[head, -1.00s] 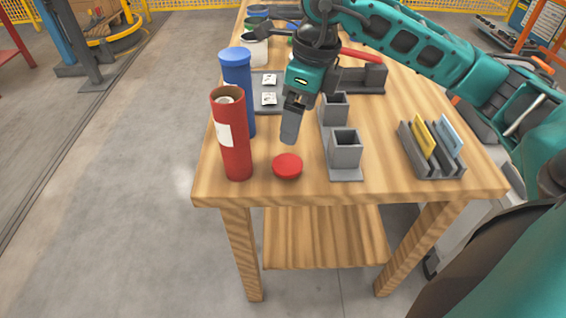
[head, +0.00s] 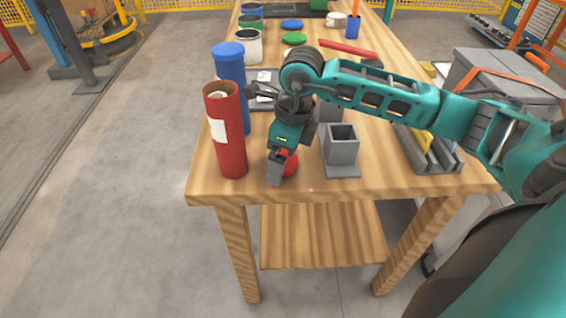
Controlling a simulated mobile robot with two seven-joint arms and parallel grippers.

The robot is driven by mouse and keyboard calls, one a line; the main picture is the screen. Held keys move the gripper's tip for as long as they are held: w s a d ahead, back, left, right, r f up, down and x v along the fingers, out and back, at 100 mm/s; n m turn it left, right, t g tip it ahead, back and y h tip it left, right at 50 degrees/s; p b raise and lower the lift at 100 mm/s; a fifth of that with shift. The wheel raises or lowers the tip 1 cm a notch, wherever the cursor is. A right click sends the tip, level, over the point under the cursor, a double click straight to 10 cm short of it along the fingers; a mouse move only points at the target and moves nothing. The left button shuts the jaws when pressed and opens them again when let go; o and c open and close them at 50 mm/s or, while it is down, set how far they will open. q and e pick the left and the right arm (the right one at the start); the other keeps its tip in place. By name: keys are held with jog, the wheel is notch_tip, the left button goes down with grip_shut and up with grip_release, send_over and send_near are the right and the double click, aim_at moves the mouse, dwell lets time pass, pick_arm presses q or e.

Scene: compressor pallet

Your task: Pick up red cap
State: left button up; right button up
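The red cap (head: 290,164) lies on the wooden table near its front edge, partly hidden by my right gripper (head: 278,172). The gripper points down at the cap, with a finger in front of its left side. I cannot tell whether the fingers are closed on the cap or only around it. An open red tube (head: 231,140) with a white label stands upright just left of the gripper. My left gripper is not in view.
A blue capped tube (head: 230,62) stands behind the red one. A grey square holder (head: 342,150) is close on the right. Farther right is a grey slotted rack (head: 446,160). Several cans and lids stand at the back. The front table edge is close to the cap.

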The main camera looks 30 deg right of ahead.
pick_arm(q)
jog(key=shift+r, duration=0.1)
pick_arm(e)
jog(key=shift+c, duration=0.3)
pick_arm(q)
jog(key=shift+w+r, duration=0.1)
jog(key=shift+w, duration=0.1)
pick_arm(e)
jog(key=c, duration=1.1)
jog(key=shift+o, duration=0.2)
jog(key=shift+r, duration=0.1)
